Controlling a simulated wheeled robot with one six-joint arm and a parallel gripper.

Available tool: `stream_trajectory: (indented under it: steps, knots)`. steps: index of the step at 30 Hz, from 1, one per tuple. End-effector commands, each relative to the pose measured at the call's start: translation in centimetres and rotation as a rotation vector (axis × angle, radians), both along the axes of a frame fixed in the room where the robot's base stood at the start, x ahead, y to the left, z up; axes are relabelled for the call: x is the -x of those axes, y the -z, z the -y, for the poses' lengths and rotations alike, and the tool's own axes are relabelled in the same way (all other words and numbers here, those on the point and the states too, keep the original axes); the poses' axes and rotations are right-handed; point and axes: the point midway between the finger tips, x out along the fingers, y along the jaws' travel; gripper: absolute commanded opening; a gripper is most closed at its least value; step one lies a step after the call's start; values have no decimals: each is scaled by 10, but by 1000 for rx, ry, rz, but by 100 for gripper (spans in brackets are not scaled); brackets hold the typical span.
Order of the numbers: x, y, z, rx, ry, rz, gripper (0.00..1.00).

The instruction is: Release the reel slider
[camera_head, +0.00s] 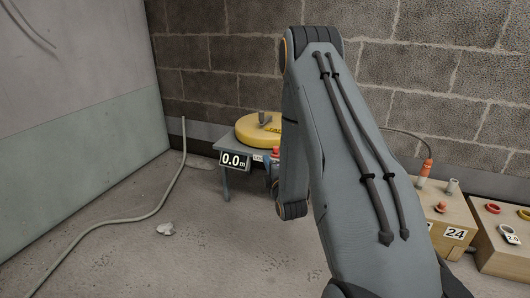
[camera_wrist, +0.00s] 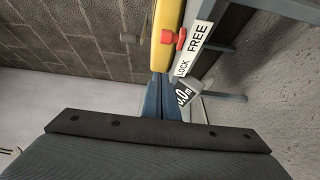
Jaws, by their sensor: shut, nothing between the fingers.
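The yellow reel (camera_head: 258,130) lies on a grey stand (camera_head: 229,147) by the back wall. It also shows at the top of the wrist view (camera_wrist: 165,30). The slider's red knob (camera_wrist: 181,38) stands out beside a white plate (camera_wrist: 208,14) lettered LOCK and FREE. In the picture it appears nearer the word FREE, but I cannot tell its exact setting. My gripper (camera_wrist: 162,80) is shut and empty, its blue fingers pointing towards the reel and stand, apart from the knob in the picture. In the head view my arm hides part of this area.
A display (camera_head: 233,160) on the stand reads 0.0 m. A pale conduit (camera_head: 160,200) and a small lump of debris (camera_head: 165,229) lie on the floor at left. Wooden boxes (camera_head: 455,234) with knobs stand at right. The front left floor is mostly clear.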

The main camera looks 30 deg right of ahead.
Motion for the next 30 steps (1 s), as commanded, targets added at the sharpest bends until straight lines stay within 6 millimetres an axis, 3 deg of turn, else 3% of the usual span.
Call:
stream_trajectory:
  steps: [7,24,27,30]
  knots:
    - [21,0,-4,0,-1,-1,0]
    - [21,0,-6,-2,-3,-2,0]
    - [16,-6,-18,-28,-19,-20,0]
    - [5,-17,-45,-99,-50,-72,0]
